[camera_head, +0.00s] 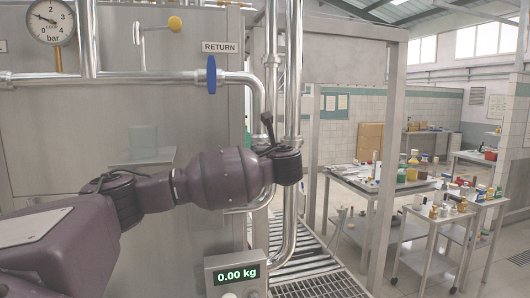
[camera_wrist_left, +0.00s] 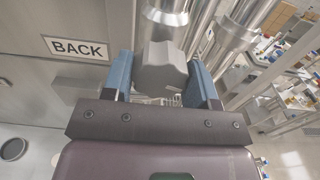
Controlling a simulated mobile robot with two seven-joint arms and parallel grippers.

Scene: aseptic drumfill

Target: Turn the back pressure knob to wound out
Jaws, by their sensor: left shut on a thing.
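The back pressure knob (camera_wrist_left: 160,74), a grey faceted knob, shows in the left wrist view beside a plate reading BACK (camera_wrist_left: 76,48). My left gripper (camera_wrist_left: 160,64) has its two blue fingers on either side of the knob and is shut on it. How far the knob is turned cannot be told. In the head view my left arm reaches across to the vertical steel pipes, and its wrist hides the knob and fingers. My right gripper is in neither view.
A blue-handled valve (camera_head: 211,75) sits under the RETURN plate (camera_head: 220,47). A pressure gauge (camera_head: 50,22) is at top left. A scale display (camera_head: 237,274) reads 0.00 kg below my arm. Tables with bottles (camera_head: 412,166) stand at right, beyond a steel post (camera_head: 386,150).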

